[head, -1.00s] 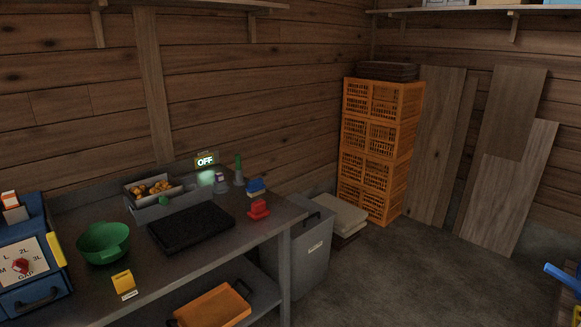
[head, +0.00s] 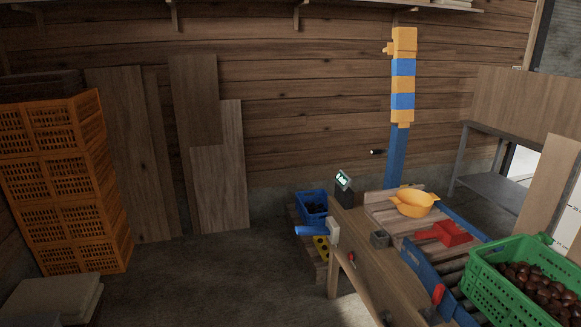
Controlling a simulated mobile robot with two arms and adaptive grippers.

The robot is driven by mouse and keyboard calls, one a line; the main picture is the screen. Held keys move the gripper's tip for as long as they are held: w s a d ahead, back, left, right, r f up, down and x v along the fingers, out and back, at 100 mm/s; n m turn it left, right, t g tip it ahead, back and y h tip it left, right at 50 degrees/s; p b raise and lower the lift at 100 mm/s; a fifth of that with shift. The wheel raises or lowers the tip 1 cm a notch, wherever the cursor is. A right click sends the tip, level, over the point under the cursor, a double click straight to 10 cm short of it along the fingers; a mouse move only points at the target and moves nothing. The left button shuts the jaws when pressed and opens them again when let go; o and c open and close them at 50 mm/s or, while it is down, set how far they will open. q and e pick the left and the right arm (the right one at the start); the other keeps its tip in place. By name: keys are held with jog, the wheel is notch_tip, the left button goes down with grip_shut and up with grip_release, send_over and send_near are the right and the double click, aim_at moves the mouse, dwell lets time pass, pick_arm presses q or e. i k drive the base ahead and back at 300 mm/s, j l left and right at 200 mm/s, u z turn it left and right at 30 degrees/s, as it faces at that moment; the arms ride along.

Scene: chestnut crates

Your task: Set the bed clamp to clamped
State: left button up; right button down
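No part is labelled as the bed clamp at this size, so I cannot tell which one it is or how it is set. On the wooden bench at the right of the head view, a blue handle (head: 312,231) sticks out left from a pale plate at the bench's left end. A small red knob (head: 351,256) sits on the bench's front. A red lever (head: 437,295) stands upright by the blue-sided roller bed (head: 428,272). Neither of my grippers is in view.
A blue crate (head: 311,201) stands behind. Orange crates (head: 60,185) are stacked left. The floor between is clear.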

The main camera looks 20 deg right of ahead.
aim_at(438, 292)
jog(key=i+j+z, duration=0.2)
jog(key=z, duration=0.15)
jog(key=i+j+z, duration=0.55)
jog(key=z, duration=0.15)
